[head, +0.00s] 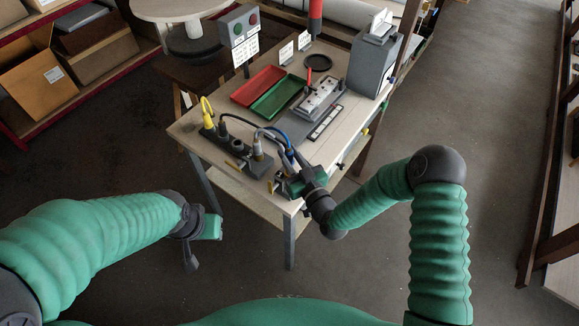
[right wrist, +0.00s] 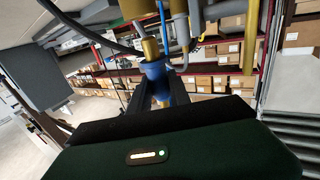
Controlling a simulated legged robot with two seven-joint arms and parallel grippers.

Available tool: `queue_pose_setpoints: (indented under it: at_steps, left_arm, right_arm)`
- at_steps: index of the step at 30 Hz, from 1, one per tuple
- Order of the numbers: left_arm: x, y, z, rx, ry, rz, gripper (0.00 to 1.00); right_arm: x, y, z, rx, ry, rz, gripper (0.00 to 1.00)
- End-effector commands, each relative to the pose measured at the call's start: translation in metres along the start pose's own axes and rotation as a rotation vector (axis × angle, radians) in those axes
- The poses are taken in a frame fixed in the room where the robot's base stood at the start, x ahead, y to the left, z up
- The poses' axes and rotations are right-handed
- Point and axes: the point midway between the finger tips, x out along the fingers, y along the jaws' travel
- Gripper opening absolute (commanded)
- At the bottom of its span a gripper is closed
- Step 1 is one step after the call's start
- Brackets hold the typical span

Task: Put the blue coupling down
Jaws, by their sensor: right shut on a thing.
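The blue coupling (right wrist: 157,72) is between the fingers of my right gripper (right wrist: 160,95) in the right wrist view, with a brass-coloured end pointing up. In the head view my right gripper (head: 291,172) is shut on it at the table's front right corner, beside the dark holder block (head: 223,146). There the gripper mostly hides the coupling, and a blue cable (head: 281,135) runs up from it. I cannot tell whether the coupling touches the holder. My left gripper (head: 200,238) hangs empty left of the table; its finger gap is unclear.
A yellow-cabled connector (head: 207,112) and a grey one (head: 257,148) stand in the holder. Red (head: 258,87) and green (head: 277,97) trays, a grey fixture (head: 318,100) and a grey box (head: 374,62) stand further back on the table (head: 190,125).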

Motion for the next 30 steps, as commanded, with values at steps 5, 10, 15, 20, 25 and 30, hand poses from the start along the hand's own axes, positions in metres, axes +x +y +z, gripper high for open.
queue_pose_setpoints:
  at_steps: [5,10,15,20,25,30]
  left_arm:
    - [0.001,0.0,0.0,0.0,0.0,0.0,0.36]
    - [0.001,0.0,0.0,0.0,0.0,0.0,0.36]
    - [0.002,0.0,0.0,0.0,0.0,0.0,0.36]
    - [0.001,0.0,0.0,0.0,0.0,0.0,0.36]
    - [0.002,0.0,0.0,0.0,0.0,0.0,0.36]
    - [0.004,0.0,0.001,0.0,0.0,0.0,0.36]
  right_arm:
    - [0.0,-0.001,0.032,0.0,0.0,0.001,0.0]
    - [0.0,0.0,0.049,-0.002,-0.005,0.001,0.0]
    - [0.0,0.0,0.048,-0.002,-0.003,0.001,0.28]
    - [0.0,0.0,0.046,-0.002,0.0,0.001,0.33]
    - [-0.001,0.0,0.046,-0.002,0.001,0.001,0.33]
    - [-0.021,-0.001,0.047,-0.001,-0.001,0.0,0.33]
